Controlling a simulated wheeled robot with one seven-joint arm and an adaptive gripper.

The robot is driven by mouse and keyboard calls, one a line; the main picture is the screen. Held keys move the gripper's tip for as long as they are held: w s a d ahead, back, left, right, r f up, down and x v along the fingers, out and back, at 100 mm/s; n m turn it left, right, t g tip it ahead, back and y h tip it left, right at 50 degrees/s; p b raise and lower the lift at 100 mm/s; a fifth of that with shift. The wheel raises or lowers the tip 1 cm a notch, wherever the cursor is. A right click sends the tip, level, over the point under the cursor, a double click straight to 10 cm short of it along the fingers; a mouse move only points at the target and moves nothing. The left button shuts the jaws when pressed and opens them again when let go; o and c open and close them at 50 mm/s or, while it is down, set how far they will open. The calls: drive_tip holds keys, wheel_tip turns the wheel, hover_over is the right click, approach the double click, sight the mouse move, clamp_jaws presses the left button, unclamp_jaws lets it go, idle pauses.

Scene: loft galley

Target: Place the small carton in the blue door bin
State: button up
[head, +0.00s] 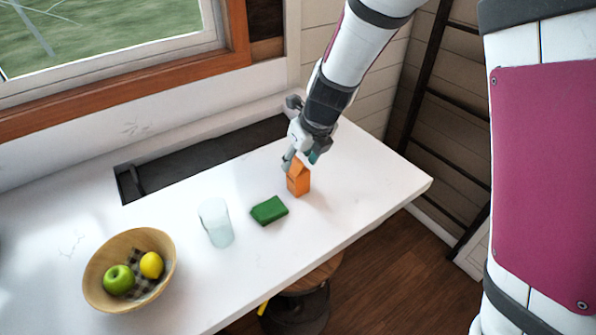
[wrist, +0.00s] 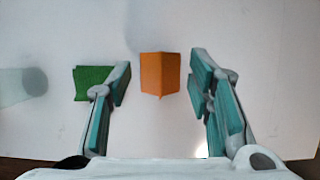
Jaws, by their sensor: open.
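The small carton (head: 299,181) is orange with a gabled top and stands upright on the white counter. In the wrist view the carton (wrist: 159,73) shows beyond the fingertips, roughly centred between them. My gripper (head: 301,161) is above and right by the carton's top in the head view. In the wrist view its teal-padded fingers (wrist: 161,80) are spread wide with nothing held between them. I do not see the blue door bin in either view.
A green block (head: 269,210) lies left of the carton, then a frosted glass (head: 216,223). A wooden bowl (head: 97,287) with fruit stands farther left. A dark recess (head: 205,156) runs along the counter's back. The counter's right end is clear. A stool (head: 310,277) stands below.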

clamp_jaws()
drive_tip(key=shift+s, duration=0.1)
idle(0.5)
